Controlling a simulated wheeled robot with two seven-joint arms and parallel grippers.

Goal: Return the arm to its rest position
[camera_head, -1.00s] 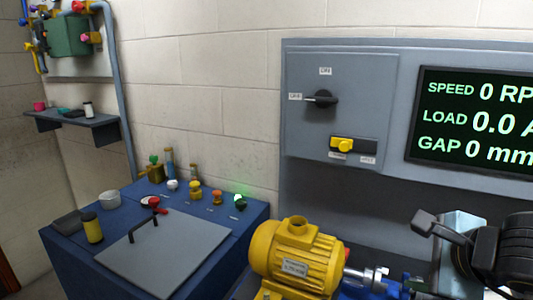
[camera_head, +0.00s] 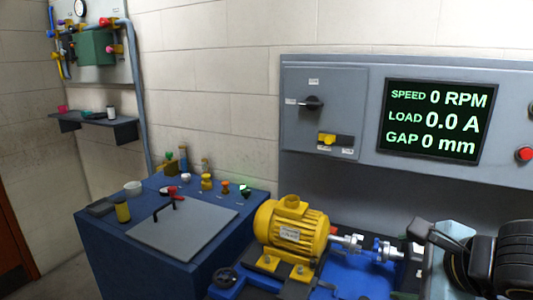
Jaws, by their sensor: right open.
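My right gripper (camera_head: 432,240) is at the lower right of the head view, with my dark arm behind it at the right edge. It is open, and I see nothing held in it. It is to the right of the yellow motor (camera_head: 290,235) and its silver shaft coupling, apart from the motor. The lower part of the gripper and arm is cut off by the frame. My left gripper is not in view.
A grey control panel (camera_head: 375,168) with a black rotary switch (camera_head: 312,103), a screen (camera_head: 434,121) and a red button (camera_head: 524,154) stands behind the motor. A blue cabinet (camera_head: 235,230) with small knobs is at left. A wall shelf (camera_head: 100,124) holds small items.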

